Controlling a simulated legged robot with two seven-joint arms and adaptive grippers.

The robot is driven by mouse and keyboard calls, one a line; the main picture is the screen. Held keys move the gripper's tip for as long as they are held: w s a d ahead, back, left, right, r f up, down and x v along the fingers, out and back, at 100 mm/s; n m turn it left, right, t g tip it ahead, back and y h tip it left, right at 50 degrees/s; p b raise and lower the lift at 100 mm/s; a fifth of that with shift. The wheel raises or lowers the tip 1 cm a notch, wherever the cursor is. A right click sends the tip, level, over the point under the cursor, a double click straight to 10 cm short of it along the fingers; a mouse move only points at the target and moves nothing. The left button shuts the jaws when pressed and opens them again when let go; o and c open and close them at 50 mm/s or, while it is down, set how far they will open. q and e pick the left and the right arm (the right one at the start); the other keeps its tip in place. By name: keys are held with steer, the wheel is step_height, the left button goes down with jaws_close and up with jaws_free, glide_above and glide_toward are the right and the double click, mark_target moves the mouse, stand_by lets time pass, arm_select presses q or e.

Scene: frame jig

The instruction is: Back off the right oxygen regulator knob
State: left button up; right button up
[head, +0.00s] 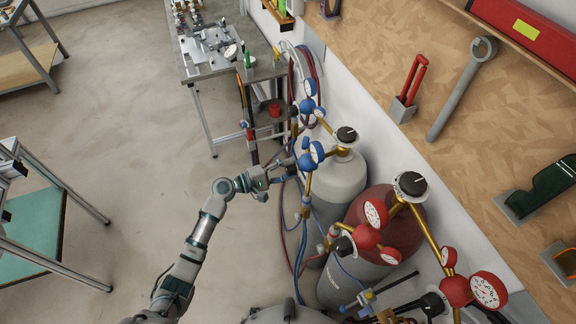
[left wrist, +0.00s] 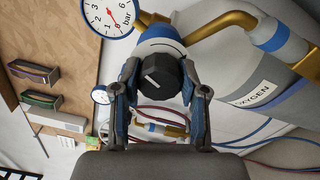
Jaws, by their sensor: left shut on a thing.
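My left gripper (head: 289,168) is at the nearer blue regulator (head: 311,154), at the end of my outstretched arm. In the left wrist view, its two fingers (left wrist: 160,98) are shut on a black knob (left wrist: 160,76) with a white mark line. The knob sits on the front of the blue and white regulator body (left wrist: 157,38). A bar gauge (left wrist: 109,14) sits at the upper left. The grey cylinder (left wrist: 261,92) behind reads OXYGEN. In the head view, the gripped knob is mostly hidden by the gripper. My right gripper is not visible.
Another blue regulator (head: 307,106) stands farther back. A red cylinder (head: 402,222) with red regulators (head: 367,236) stands to the right. Hoses hang below the regulators. A metal workbench (head: 252,73) is at the back.

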arm_select(q)
steer(key=shift+w+a+r+n+p, duration=0.1)
steer(key=shift+n+p, duration=0.7)
steer(key=shift+n, duration=0.6)
steer(key=o, duration=0.9)
steer(key=shift+f, duration=0.2)
steer(key=shift+o, duration=1.2)
steer(key=shift+w, duration=0.1)
steer(key=shift+a, duration=0.15)
steer(key=v, duration=1.1)
steer(key=shift+a, duration=0.35)
steer(key=shift+d+f, duration=0.1)
steer(key=shift+f, duration=0.05)
